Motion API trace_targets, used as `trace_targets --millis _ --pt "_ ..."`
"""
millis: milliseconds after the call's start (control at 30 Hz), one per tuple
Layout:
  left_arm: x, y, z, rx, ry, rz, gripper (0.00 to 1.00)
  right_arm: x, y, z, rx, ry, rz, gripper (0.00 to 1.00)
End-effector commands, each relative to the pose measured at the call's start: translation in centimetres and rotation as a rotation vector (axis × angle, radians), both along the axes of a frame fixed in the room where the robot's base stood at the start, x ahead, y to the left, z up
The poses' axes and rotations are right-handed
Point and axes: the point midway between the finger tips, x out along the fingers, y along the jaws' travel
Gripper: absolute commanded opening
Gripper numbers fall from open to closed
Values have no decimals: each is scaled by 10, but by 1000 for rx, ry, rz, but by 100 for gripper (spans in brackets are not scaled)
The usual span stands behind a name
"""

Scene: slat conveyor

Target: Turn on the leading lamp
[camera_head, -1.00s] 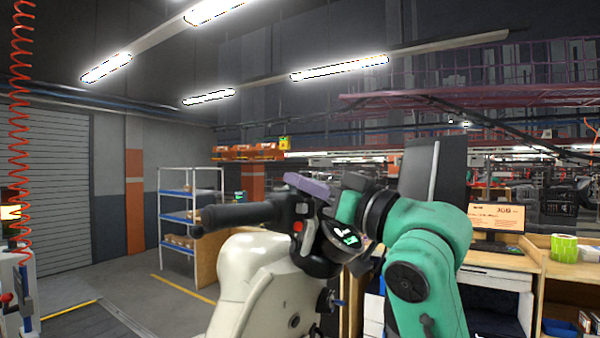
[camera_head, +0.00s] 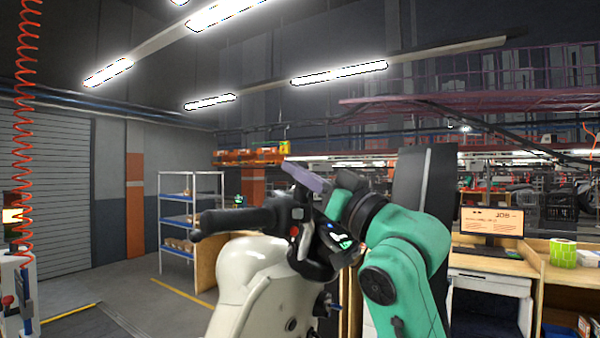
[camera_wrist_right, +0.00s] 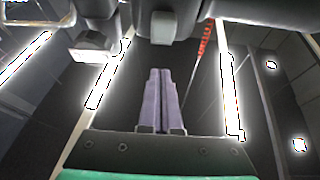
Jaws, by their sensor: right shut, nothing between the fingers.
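A cream scooter-like vehicle (camera_head: 252,275) stands in front of me in the head view. Its black handlebar grip (camera_head: 238,221) points left, with a dark switch housing that carries a small red button (camera_head: 294,231). A dark display (camera_head: 338,236) with lit green and bluish marks sits to the right of the housing. My right gripper (camera_head: 301,176), with purple fingers, is just above the housing; I cannot tell whether it touches. In the right wrist view its two fingers (camera_wrist_right: 160,98) lie together with nothing between them. No front lamp of the vehicle is visible. My left gripper is not in view.
A white shelf rack (camera_head: 190,225) stands behind at the left. A desk with an orange-screened monitor (camera_head: 491,222) is at the right, and a dark upright panel (camera_head: 410,215) is behind my right arm. A red coiled hose (camera_head: 25,150) hangs at the far left.

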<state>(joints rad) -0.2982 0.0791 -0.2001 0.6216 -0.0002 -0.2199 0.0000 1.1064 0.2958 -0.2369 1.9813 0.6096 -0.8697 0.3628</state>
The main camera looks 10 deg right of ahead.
Motion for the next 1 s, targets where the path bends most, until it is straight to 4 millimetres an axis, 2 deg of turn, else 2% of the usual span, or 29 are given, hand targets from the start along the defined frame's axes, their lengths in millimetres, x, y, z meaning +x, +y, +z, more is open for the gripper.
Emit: trace_targets --millis 33,100,400,567,1000 --pt "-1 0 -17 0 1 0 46 -8 -6 -16 -1 -3 -3 0" --pt "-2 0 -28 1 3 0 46 -17 -11 -26 -1 -3 -2 0" --pt "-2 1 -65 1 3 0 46 -57 -36 -62 -1 -3 -2 0" --pt "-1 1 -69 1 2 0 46 -66 -41 -66 0 -1 -1 0" --pt "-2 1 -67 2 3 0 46 -67 -41 -65 1 -1 0 0"
